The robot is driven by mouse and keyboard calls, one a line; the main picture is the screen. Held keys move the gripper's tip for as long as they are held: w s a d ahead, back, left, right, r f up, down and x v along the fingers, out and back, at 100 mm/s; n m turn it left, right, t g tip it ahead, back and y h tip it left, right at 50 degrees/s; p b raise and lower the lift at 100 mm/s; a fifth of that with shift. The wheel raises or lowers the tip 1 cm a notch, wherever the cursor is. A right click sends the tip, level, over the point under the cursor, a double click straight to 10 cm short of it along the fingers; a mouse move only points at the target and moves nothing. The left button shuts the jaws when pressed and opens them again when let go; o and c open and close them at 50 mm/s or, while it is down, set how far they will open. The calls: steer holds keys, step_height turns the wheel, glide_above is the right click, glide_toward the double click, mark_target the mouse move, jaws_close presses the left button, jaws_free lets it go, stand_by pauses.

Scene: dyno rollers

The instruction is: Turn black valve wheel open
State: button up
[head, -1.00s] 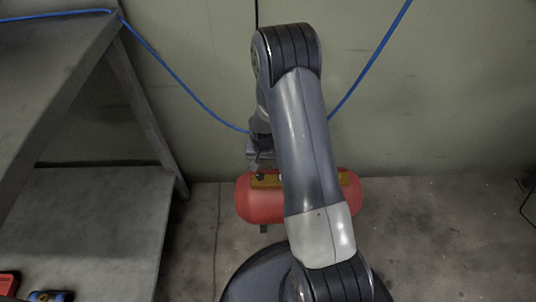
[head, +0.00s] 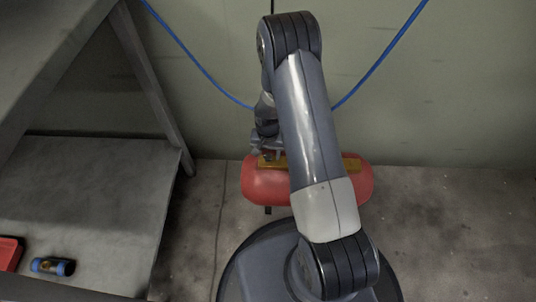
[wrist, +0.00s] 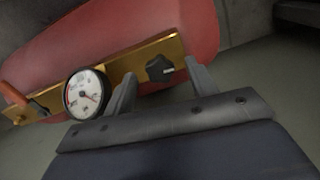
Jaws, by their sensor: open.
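The black valve wheel (wrist: 160,69) is a small dark knob with a light mark, on the brass bar of a red tank (wrist: 120,32). My gripper (wrist: 161,76) is open in the wrist view, with one finger to each side of the wheel. I cannot tell whether the fingers touch it or how deep they reach. In the head view my gripper (head: 266,148) is small and partly shaded at the tank (head: 265,187). The wheel is not clearly visible there. My arm covers the tank's middle.
A round white gauge (wrist: 86,94) sits on the brass bar (wrist: 124,66), just left of my left finger. A red lever (wrist: 14,97) is at the bar's far left. A blue hose (head: 385,50) hangs behind. A grey metal shelf (head: 90,185) stands left.

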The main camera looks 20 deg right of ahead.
steer(key=shift+f, duration=0.2)
steer(key=c, duration=1)
steer(key=shift+o, duration=0.2)
steer(key=n, duration=0.3)
steer(key=shift+n+b, duration=0.3)
steer(key=n, duration=0.3)
steer(key=shift+n, duration=0.3)
steer(key=n, duration=0.6)
steer(key=shift+b, duration=0.35)
steer(key=shift+n, duration=0.3)
